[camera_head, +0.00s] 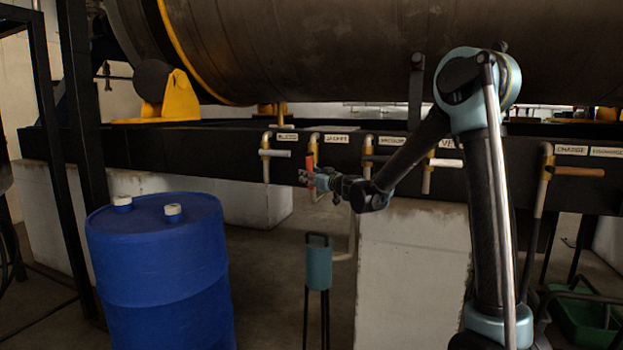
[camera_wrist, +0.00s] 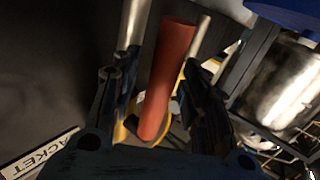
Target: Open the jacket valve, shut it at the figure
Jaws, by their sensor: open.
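The jacket valve's red handle (camera_head: 310,161) is on the black beam, just left of the "JACKET" label (camera_head: 336,138). In the head view the handle looks roughly upright, with its lower part close to my gripper (camera_head: 305,177). In the wrist view the red handle (camera_wrist: 167,80) lies between the two fingers of my open gripper (camera_wrist: 150,72), with a gap seen on the right side. Whether a finger touches it I cannot tell. The label shows at the lower left of the wrist view (camera_wrist: 40,152). No readable figure shows in either view.
Other valves flank it: one with a grey handle (camera_head: 275,153) to the left, one with a brown handle (camera_head: 580,171) far right. A blue drum (camera_head: 160,270) stands front left. A blue-grey container on a stand (camera_head: 319,265) is below my gripper.

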